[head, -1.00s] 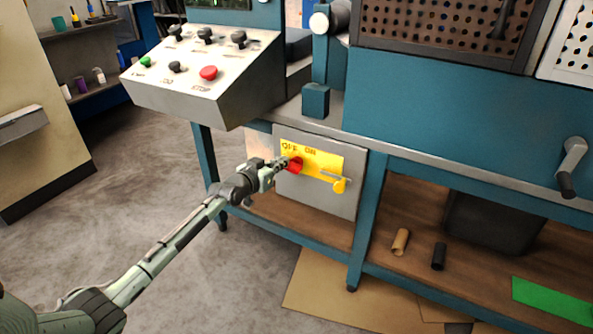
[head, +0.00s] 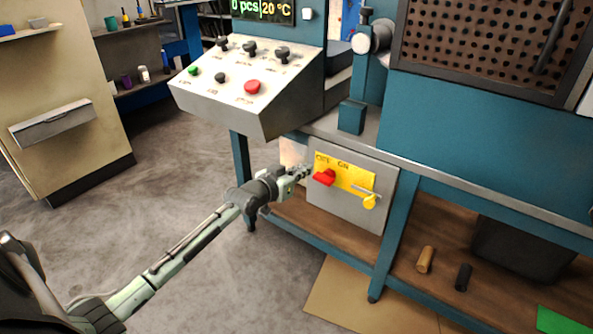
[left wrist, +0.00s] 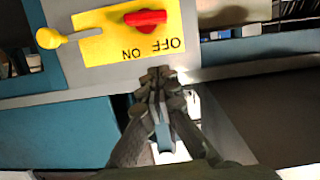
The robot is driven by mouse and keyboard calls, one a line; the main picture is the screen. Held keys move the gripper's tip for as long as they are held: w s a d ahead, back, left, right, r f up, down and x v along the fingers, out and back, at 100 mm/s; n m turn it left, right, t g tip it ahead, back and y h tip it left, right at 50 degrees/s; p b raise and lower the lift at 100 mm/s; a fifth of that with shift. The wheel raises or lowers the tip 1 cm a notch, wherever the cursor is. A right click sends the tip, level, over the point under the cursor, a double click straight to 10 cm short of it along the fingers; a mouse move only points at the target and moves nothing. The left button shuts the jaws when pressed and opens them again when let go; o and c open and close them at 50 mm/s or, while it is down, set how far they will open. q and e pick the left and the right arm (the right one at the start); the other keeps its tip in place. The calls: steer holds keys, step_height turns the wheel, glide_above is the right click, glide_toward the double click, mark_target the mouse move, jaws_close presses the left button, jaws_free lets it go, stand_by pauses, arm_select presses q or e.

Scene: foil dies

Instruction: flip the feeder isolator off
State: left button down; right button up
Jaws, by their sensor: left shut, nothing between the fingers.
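The feeder isolator is a red handle (head: 325,177) on a yellow plate (head: 355,180) marked OFF and ON, on a grey box (head: 345,205) under the bench. The handle lies nearly level, its long end toward the left, the OFF side. The left wrist view shows the red handle (left wrist: 146,18) and plate (left wrist: 105,45) upside down, with the handle lying sideways. My left gripper (head: 305,171) is shut and empty just left of the handle. In the left wrist view its fingertips (left wrist: 160,72) are together beside the plate's OFF edge, apart from the handle. My right gripper is out of view.
A yellow knob (head: 370,201) on a metal bar sits right of the red handle. A sloped control panel (head: 225,90) with a red button overhangs the box's left. A bench leg (head: 395,240) stands right of it. The floor (head: 190,190) at left is clear.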

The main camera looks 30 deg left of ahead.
arm_select(q)
steer(key=v, duration=0.3)
steer(key=shift+s+r, duration=0.1)
steer(key=shift+s, duration=0.3)
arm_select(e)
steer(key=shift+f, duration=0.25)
arm_select(q)
steer(key=shift+d, duration=0.1)
steer(key=s+d+f+g+y, duration=0.1)
steer(key=s+d+f+g, duration=0.2)
steer(key=s+f, duration=0.55)
steer(key=s+d+f+g, duration=0.3)
steer(key=s+f, duration=0.3)
steer(key=f, duration=0.5)
steer(key=s+d+f+g, duration=0.1)
steer(key=s+f+g, duration=0.2)
steer(key=s, duration=0.6)
steer(key=s+d+f+m+g+y, duration=0.1)
steer(key=s+d+f+g, duration=0.1)
steer(key=s+f, duration=0.5)
steer(key=s+g, duration=0.1)
steer(key=s, duration=0.1)
steer(key=shift+s+y, duration=0.3)
steer(key=shift+s, duration=0.05)
steer(key=shift+w+a+f, duration=0.1)
